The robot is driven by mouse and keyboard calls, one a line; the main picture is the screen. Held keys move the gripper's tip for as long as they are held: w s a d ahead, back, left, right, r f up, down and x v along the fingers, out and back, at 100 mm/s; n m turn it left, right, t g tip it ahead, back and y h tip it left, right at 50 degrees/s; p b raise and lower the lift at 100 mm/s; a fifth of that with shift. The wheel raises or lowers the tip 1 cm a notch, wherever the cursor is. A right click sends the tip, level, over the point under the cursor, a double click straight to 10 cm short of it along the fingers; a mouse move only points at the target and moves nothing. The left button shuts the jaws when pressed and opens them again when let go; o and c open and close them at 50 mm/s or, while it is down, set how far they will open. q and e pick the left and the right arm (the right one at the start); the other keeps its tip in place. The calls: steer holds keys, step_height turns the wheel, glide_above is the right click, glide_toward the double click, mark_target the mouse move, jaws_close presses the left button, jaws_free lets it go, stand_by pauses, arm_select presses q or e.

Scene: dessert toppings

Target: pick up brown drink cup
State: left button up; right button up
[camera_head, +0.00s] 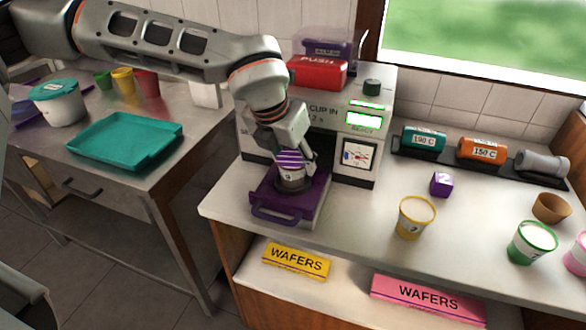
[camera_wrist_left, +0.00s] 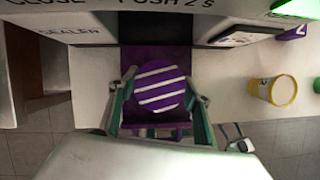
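A cup (camera_head: 291,183) with a purple-and-white striped lid (camera_head: 290,160) stands upright at the purple tray (camera_head: 264,207) of the sealer; its visible side looks greyish-dark. The striped lid fills the middle of the left wrist view (camera_wrist_left: 160,86). My left gripper (camera_head: 296,166) is over this cup, with one finger on each side of it; it also shows in the left wrist view (camera_wrist_left: 160,100). I cannot tell whether the fingers press on the cup. A small plain brown cup (camera_head: 551,208) stands at the right of the counter, away from the gripper. My right gripper is not in view.
The sealer (camera_head: 384,105) stands close behind the gripper. A yellow-rimmed cup (camera_head: 413,222), a green-rimmed cup (camera_head: 531,246) and a purple cube (camera_head: 441,184) are to the right. A teal tray (camera_head: 82,128) lies on the left table. Counter between tray and yellow-rimmed cup is clear.

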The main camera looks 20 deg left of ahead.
arm_select(q)
steer(key=c, duration=0.3)
steer(key=shift+r, duration=0.15)
